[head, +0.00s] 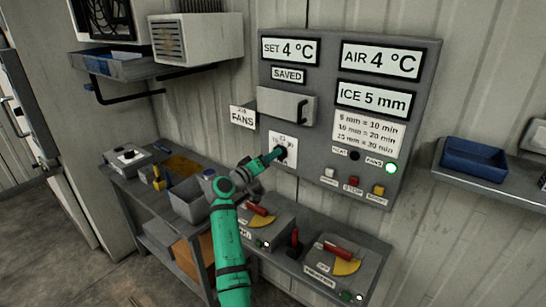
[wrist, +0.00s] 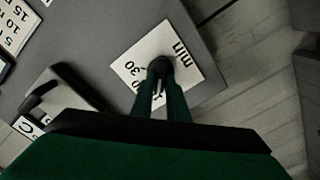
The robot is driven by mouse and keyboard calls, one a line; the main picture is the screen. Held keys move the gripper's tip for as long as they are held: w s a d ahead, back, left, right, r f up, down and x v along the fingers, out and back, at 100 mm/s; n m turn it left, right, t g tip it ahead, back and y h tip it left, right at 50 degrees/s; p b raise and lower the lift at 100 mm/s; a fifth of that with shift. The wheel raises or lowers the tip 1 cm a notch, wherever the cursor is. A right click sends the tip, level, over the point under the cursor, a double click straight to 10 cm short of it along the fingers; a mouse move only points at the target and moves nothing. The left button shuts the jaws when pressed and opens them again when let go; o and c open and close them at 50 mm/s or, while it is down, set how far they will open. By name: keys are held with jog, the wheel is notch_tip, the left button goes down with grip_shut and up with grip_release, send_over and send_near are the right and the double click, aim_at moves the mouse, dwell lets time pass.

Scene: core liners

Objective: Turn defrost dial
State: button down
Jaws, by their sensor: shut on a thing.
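The defrost dial is a small dark knob (wrist: 160,66) on a white plate (wrist: 178,54) marked with minutes, on the grey control panel (head: 330,203). In the wrist view, "30" and "min" are readable on the plate; my fingers cover part of the other markings. My gripper (wrist: 160,76) is shut on the knob, with both green fingers meeting at it. In the head view, my gripper (head: 279,153) reaches the same plate (head: 291,158) from the left and hides much of the dial. The pointer's exact setting cannot be told.
A grey handled cover (head: 287,105) sits just above the dial. The panel reads SET 4 °C, AIR 4 °C, ICE 5 mm; a chart (head: 367,131) lists 5 mm = 10 min. The green fans lamp (head: 391,168) is lit. Red-handled switch boxes (head: 343,262) stand below on the bench.

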jog(key=shift+f, duration=0.1)
dwell(0.3)
jog(key=c, duration=1.7)
grip_release()
jog(key=v, duration=1)
jog(key=shift+s+a, duration=0.25)
jog(key=shift+s, duration=0.05)
jog(key=shift+w, duration=0.1)
